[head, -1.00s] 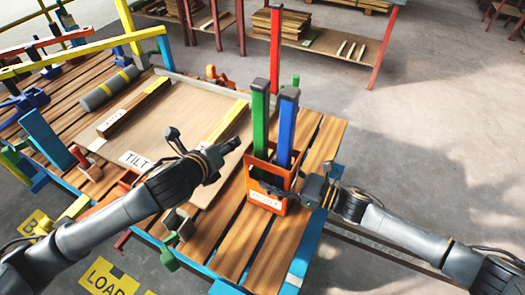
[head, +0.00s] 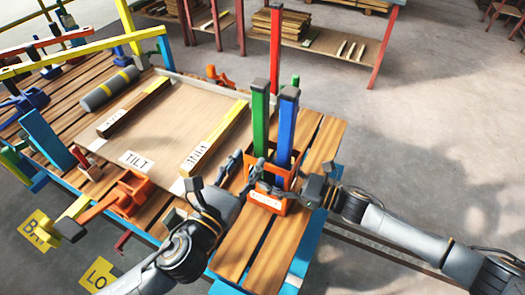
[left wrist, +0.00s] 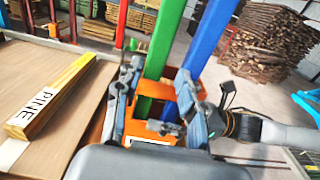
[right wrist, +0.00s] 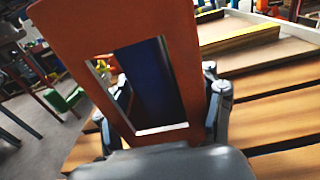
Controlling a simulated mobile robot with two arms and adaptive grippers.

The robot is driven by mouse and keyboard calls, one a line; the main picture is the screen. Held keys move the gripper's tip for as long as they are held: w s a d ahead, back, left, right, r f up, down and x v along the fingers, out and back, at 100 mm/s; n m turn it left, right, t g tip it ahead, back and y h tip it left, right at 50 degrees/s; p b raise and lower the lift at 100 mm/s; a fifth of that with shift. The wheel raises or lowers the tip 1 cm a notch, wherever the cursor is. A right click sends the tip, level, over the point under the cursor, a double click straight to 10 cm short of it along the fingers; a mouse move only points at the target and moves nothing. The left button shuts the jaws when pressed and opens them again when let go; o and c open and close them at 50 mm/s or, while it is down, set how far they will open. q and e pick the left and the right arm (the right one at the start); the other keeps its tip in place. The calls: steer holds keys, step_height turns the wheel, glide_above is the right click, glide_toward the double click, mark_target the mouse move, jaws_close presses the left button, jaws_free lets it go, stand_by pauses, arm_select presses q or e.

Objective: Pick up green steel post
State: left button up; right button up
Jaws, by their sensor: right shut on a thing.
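The green steel post (head: 260,122) stands upright with a dark cap in an orange holder (head: 270,203), close beside a blue post (head: 287,125). The green post (left wrist: 152,100) also shows in the left wrist view, between the spread fingers of my left gripper (left wrist: 158,78). My left gripper (head: 250,172) is open at the holder's left side; contact with the post cannot be told. My right gripper (head: 318,188) is at the holder's right side, shut on the orange holder, which fills its jaws in the right wrist view (right wrist: 85,45).
The holder stands on a slatted wooden table (head: 240,240). A red post (head: 275,50) rises behind. Floor is open at right.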

mark_target(260, 145)
arm_select(q)
steer(key=x, duration=0.8)
steer(key=shift+w+d+f, duration=0.1)
jaws_close()
